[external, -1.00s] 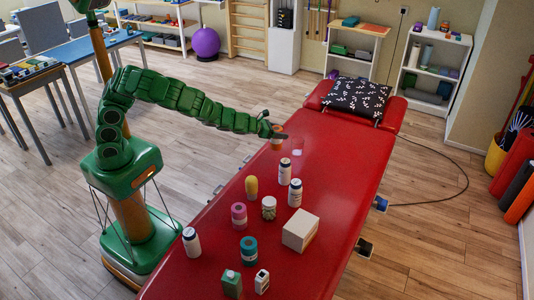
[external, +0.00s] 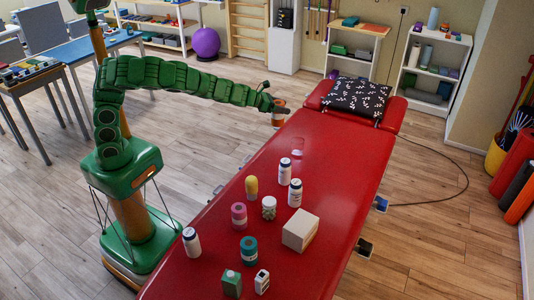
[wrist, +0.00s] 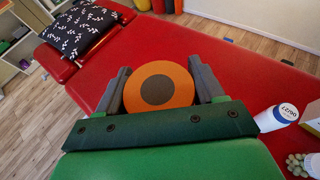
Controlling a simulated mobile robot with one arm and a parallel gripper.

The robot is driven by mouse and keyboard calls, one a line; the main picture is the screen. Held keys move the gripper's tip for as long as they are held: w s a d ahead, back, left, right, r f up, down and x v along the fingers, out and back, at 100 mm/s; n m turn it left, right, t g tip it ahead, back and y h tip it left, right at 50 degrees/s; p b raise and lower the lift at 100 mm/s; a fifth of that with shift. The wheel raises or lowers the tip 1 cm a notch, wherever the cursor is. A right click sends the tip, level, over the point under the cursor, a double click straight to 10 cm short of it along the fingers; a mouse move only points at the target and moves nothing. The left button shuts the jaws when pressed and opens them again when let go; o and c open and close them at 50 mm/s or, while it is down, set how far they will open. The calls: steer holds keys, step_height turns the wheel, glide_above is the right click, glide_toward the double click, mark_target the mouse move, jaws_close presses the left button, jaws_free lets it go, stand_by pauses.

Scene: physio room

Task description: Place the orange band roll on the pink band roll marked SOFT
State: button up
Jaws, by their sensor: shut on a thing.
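The orange band roll (wrist: 178,83) shows in the wrist view as an orange disc with a dark centre, between the two fingers of my gripper (wrist: 162,88). In the external view my gripper (external: 279,108) holds the orange band roll (external: 279,119) in the air above the far left part of the red treatment table. The jaws are shut on it. The pink band roll (external: 239,216) stands upright on the table at the near left, well apart from my gripper. Its SOFT marking is too small to read, and nothing rests on it.
A patterned pillow (external: 357,98) lies at the far end. The table's middle right is clear.

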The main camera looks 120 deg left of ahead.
steer(key=w+d+m+t+h, duration=0.1)
steer(key=w+d+m+h, duration=0.25)
steer(key=d, duration=0.45)
steer(key=w+d+r+m+t+h, duration=0.1)
steer(key=w+d+m+h, duration=0.25)
steer(key=d, duration=0.35)
steer(key=w+d+m+t+h, duration=0.1)
steer(key=w+d+m+h, duration=0.25)
steer(key=d, duration=0.45)
steer(key=s+d+f+m+g+h, duration=0.1)
steer(key=s+d+m+g+h, duration=0.2)
steer(key=d, duration=0.7)
steer(key=s+d+f+m+g+h, duration=0.1)
steer(key=s+d+m+h, duration=0.3)
steer(key=d, duration=0.7)
steer(key=shift+h, duration=0.65)
steer(key=shift+w+a+f, duration=0.1)
steer(key=shift+w+f, duration=0.15)
steer(key=shift+f, duration=1.8)
steer(key=shift+w+a+f, duration=0.15)
steer(key=shift+w+f, duration=0.1)
steer(key=shift+f, duration=1.8)
steer(key=shift+w+a+f, duration=0.1)
steer(key=shift+w+f, duration=0.15)
steer(key=shift+f, duration=1.8)
steer(key=shift+f, duration=0.15)
steer(key=o, duration=1.3)
steer(key=shift+c, duration=0.2)
